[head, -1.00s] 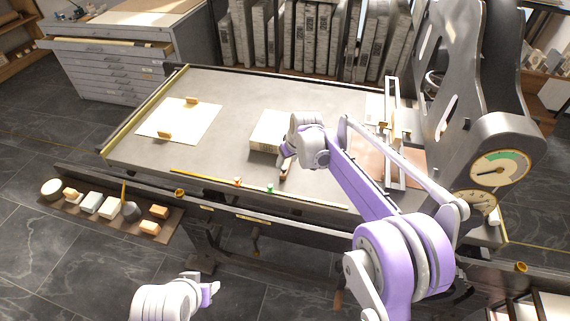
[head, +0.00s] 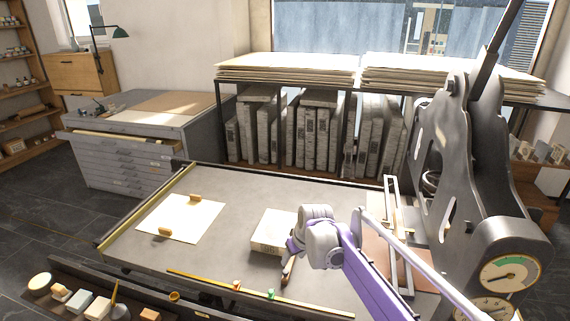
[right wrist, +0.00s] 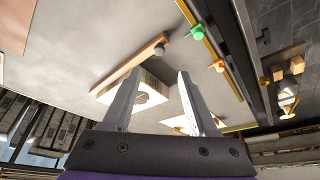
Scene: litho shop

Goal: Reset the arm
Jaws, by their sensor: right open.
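My right arm reaches in from the lower right of the head view, and its gripper (head: 291,248) hangs over the press bed beside a pale stone block (head: 270,232). In the right wrist view the two fingers of the right gripper (right wrist: 157,76) stand apart with nothing held between them. The block (right wrist: 153,92) shows behind and between the fingers, and a brown wooden bar (right wrist: 130,62) lies close by. I cannot tell the exact gap between fingers and block. My left gripper is out of view.
The press (head: 470,190) with its gauge (head: 508,273) stands close to the right. A paper sheet (head: 190,222) with two wooden blocks lies on the left of the bed. A yellow rule (head: 205,283) and small pins line the front edge.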

